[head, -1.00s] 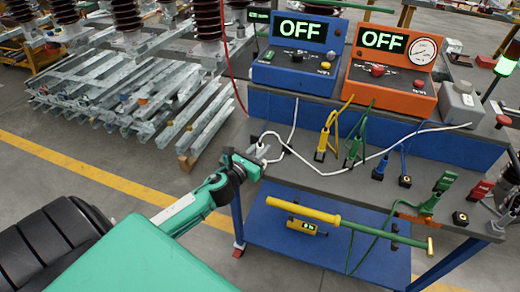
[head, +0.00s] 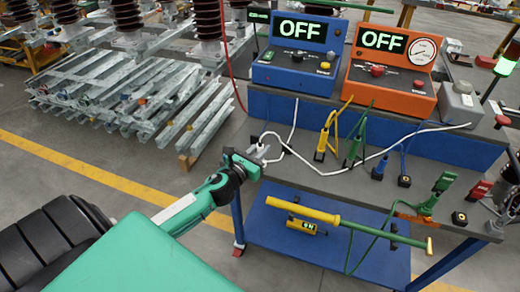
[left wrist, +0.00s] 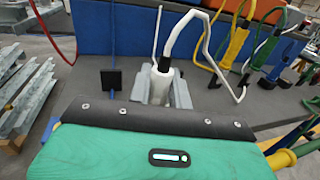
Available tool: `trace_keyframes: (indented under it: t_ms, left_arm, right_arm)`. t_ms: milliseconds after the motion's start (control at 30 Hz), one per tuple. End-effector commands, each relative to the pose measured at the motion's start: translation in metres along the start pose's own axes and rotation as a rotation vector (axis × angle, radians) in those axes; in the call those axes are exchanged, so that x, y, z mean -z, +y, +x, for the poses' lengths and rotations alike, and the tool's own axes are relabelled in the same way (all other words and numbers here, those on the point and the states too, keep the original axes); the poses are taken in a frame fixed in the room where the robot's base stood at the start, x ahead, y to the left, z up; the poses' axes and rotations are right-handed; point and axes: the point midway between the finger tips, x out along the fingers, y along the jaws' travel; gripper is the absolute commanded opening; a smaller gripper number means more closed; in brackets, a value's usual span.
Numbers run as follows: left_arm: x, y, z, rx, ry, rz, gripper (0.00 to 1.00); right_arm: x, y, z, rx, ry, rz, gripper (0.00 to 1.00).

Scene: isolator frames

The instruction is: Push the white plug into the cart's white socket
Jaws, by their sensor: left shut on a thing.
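My left gripper (head: 258,155) is at the left end of the cart's grey top, with its grey fingers shut on the white plug (head: 262,149). In the left wrist view the white plug (left wrist: 163,80) stands between the two fingers, and its white cable rises from it. The white cable (head: 340,169) runs on across the cart top to the right. A small black square fitting (left wrist: 111,80) is on the cart top left of the plug. A dark fitting (head: 285,152) shows right of the plug; I cannot tell which is the white socket. The plug's lower end is hidden. My right gripper is not in view.
A blue box (head: 298,55) and an orange box (head: 392,70), both reading OFF, stand behind. A yellow-handled tool (head: 303,210) lies on the lower shelf.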

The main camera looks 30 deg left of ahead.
Motion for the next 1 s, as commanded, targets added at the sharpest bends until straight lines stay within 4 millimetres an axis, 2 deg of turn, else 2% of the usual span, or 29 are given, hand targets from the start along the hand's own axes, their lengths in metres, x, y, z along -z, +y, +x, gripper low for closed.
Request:
trace_keyframes:
  t_ms: [767, 800, 900, 933, 1000]
  left_arm:
    - [0.017, 0.000, 0.000, 0.000, 0.000, 0.001, 0.00]
    - [0.017, 0.000, 0.000, 0.000, 0.000, 0.001, 0.21]
    - [0.016, 0.000, 0.000, 0.000, 0.000, 0.001, 0.41]
    - [0.016, 0.000, 0.000, 0.000, 0.000, 0.001, 0.45]
    - [0.016, 0.000, 0.000, 0.000, 0.000, 0.001, 0.45]
  right_arm:
    - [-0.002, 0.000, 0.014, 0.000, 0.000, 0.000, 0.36]
    - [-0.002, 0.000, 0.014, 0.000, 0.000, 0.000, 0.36]
    - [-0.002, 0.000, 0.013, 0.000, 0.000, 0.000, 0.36]
    - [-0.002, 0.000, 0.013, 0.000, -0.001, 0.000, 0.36]
    - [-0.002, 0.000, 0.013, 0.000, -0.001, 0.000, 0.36]
